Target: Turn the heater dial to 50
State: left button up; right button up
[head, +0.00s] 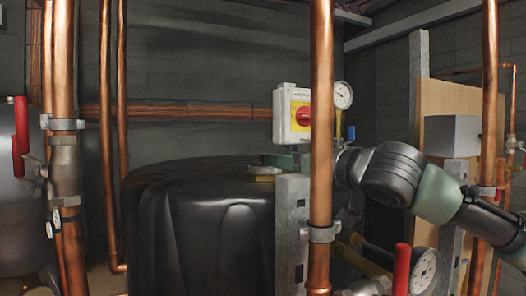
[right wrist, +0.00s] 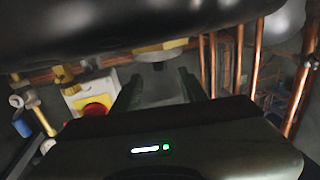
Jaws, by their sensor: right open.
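My right arm comes in from the right, and my right gripper (head: 284,160) reaches left over the edge of the black tank (head: 200,205), partly behind a copper pipe and a grey metal post. In the right wrist view, which looks upside down, its two greenish fingers (right wrist: 158,90) are apart with a gap between them. A yellow fitting (right wrist: 160,47) with a small dark part (right wrist: 158,66) lies ahead of this gap; the fitting also shows in the head view (head: 262,171). I cannot tell whether the dark part is the heater dial, and no scale is readable. My left gripper is not in view.
A white box with a red rotary switch (head: 303,116) on yellow hangs behind the gripper, beside a round gauge (head: 343,95). A vertical copper pipe (head: 321,120) and the metal post (head: 291,235) stand close in front. Another gauge (head: 424,271) is low at right.

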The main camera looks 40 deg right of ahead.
jog(key=w, duration=0.1)
jog(key=w+p, duration=0.1)
jog(key=w, duration=0.1)
jog(key=w+p, duration=0.1)
jog(key=w, duration=0.1)
jog(key=shift+d, duration=0.25)
jog(key=shift+w+f+p, duration=0.1)
jog(key=shift+w+p, duration=0.35)
jog(key=shift+w, duration=0.1)
jog(key=shift+s, duration=0.25)
grip_shut()
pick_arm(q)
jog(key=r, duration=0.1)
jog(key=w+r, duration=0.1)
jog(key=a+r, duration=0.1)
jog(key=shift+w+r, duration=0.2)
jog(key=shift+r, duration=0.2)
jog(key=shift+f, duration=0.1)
pick_arm(e)
jog(key=shift+d+f, duration=0.1)
